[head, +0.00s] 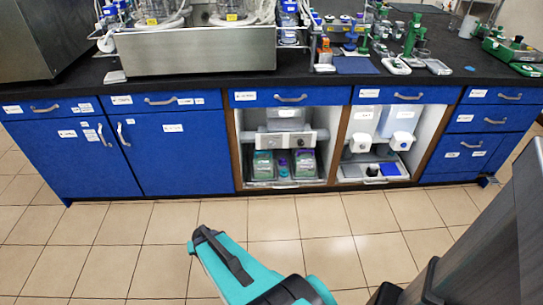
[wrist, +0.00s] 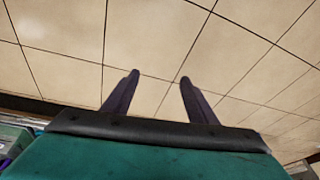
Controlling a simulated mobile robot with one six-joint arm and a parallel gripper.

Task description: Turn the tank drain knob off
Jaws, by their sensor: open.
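Two translucent tanks sit in the open right bay under the bench, with white round fittings, a left one (head: 362,142) and a right one (head: 402,140), at their fronts. I cannot tell which, if either, is the tank drain knob, or how it is turned. My gripper (wrist: 159,76) is open and empty in the wrist view, its two dark fingers apart over bare floor. In the head view my teal arm end is low in front of the cabinets, well away from the tanks.
Tiled floor (head: 120,240) in front of the blue cabinets is clear. The open middle bay holds a grey unit (head: 285,140) and lidded boxes. Above, the black bench (head: 460,85) carries a steel bioreactor base (head: 195,52) and small lab tools.

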